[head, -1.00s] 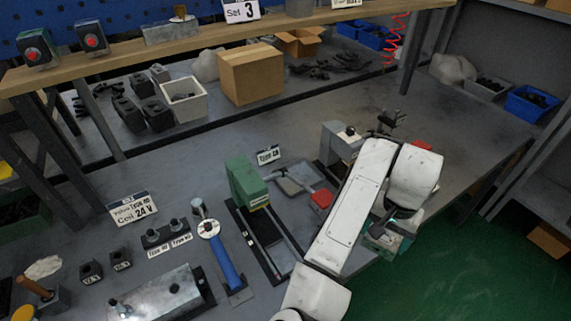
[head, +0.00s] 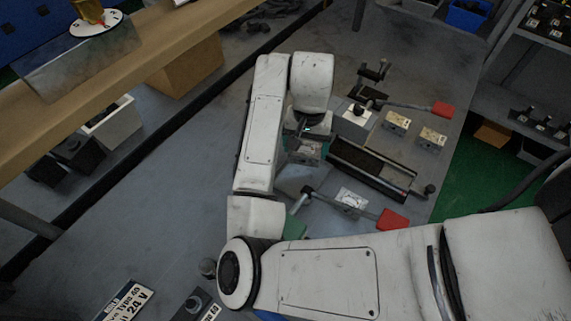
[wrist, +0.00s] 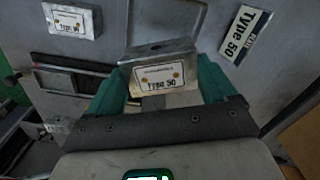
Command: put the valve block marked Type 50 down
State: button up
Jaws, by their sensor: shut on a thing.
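The valve block marked Type 50 (wrist: 158,80) is a pale metal block with a printed label, held between the green fingers of my gripper (wrist: 160,92) in the wrist view. In the head view my gripper (head: 308,148) is over the bench, left of a long dark fixture. A grey tray-like plate (wrist: 185,14) with a raised rim lies just beyond the block in the wrist view. A card reading Type 50 (wrist: 243,35) lies right of it. I cannot tell whether the block touches anything below.
Two pale labelled blocks (head: 398,122) (head: 432,139) stand at the right of the bench. Red-handled clamps (head: 392,219) (head: 443,109) and a dark rail fixture (head: 370,165) are near my gripper.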

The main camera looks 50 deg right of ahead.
aim_at(303, 158)
jog(key=f, duration=0.5)
jog(key=shift+w+f, duration=0.2)
jog(key=shift+f, duration=0.15)
jog(key=shift+f+p, duration=0.45)
jog(key=shift+f, duration=1.6)
jog(key=shift+f, duration=0.15)
jog(key=o, duration=1.2)
notch_tip(303, 158, up, 12)
jog(key=shift+r+b, duration=0.15)
jog(key=shift+b, duration=0.5)
